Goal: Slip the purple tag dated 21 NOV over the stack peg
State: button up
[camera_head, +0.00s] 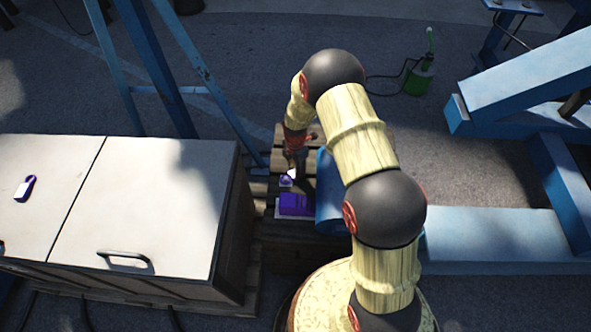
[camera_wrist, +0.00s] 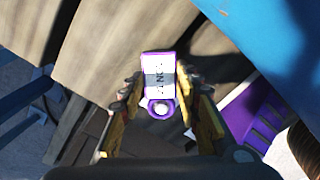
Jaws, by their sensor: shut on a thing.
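My gripper (camera_wrist: 160,108) is shut on a white and purple tag (camera_wrist: 161,72), held between its two fingers in the wrist view. Dark print on the tag's face reads partly as "NOV"; I cannot read the day. The tag's purple ring end (camera_wrist: 160,107) points toward the gripper's palm, with a pale spot inside it. In the head view my gripper (camera_head: 295,160) is above the pallet, with the tag (camera_head: 287,180) just below it. A purple block (camera_head: 296,205) lies on a pale plate close by; it also shows at the right of the wrist view (camera_wrist: 250,112). I cannot make out the stack peg clearly.
Another white tag with a dark purple end (camera_head: 25,188) lies on the pale cabinet (camera_head: 160,205) at left. Blue steel frames (camera_head: 510,235) fill the right. A green can (camera_head: 419,80) stands behind.

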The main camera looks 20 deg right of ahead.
jog(key=shift+f, duration=0.4)
jog(key=o, duration=1.1)
jog(key=shift+o, duration=0.7)
notch_tip(320, 180, up, 12)
